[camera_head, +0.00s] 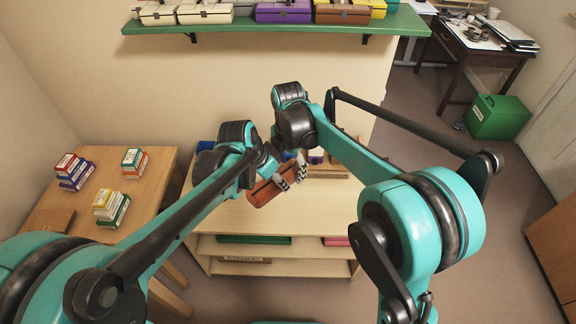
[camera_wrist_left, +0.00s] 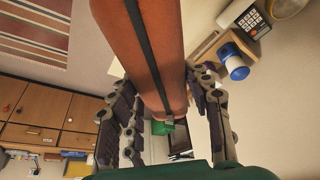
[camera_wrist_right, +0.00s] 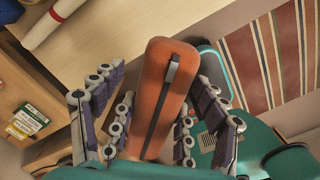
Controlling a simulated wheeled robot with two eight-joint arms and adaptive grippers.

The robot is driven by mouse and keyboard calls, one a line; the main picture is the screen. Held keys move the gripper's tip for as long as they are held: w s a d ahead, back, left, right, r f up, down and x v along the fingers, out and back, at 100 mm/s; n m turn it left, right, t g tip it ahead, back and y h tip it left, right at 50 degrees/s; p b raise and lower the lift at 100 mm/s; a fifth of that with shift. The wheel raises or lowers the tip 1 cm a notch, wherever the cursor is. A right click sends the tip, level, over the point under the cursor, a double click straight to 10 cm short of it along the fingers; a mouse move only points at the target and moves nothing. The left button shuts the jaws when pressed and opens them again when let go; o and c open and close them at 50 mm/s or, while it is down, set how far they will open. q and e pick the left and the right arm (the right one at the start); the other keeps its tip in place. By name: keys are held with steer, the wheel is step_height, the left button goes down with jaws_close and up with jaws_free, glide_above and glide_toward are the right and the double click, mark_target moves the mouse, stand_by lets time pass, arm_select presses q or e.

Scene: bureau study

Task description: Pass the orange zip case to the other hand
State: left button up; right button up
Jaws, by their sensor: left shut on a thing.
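The orange zip case (camera_head: 268,190), long with a dark zip strip, is held in the air above the low shelf unit. My left gripper (camera_wrist_left: 160,84) is shut on it; in the left wrist view the case (camera_wrist_left: 160,45) runs up from between the fingers. My right gripper (camera_head: 291,176) is at the case too. In the right wrist view the case (camera_wrist_right: 166,85) stands between the spread fingers of my right gripper (camera_wrist_right: 157,98), with gaps on both sides. My left fingers are mostly hidden in the head view.
The low wooden shelf unit (camera_head: 235,217) stands below the grippers. A wooden table (camera_head: 145,185) with several small box stacks is at left. A green wall shelf (camera_head: 225,25) carries cases at the back. A green bin (camera_head: 497,116) and desk are at right, with open floor before them.

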steer(key=c, duration=1.1)
arm_select(q)
steer(key=o, duration=1.3)
steer(key=shift+d, duration=0.1)
arm_select(e)
steer(key=shift+c, duration=0.2)
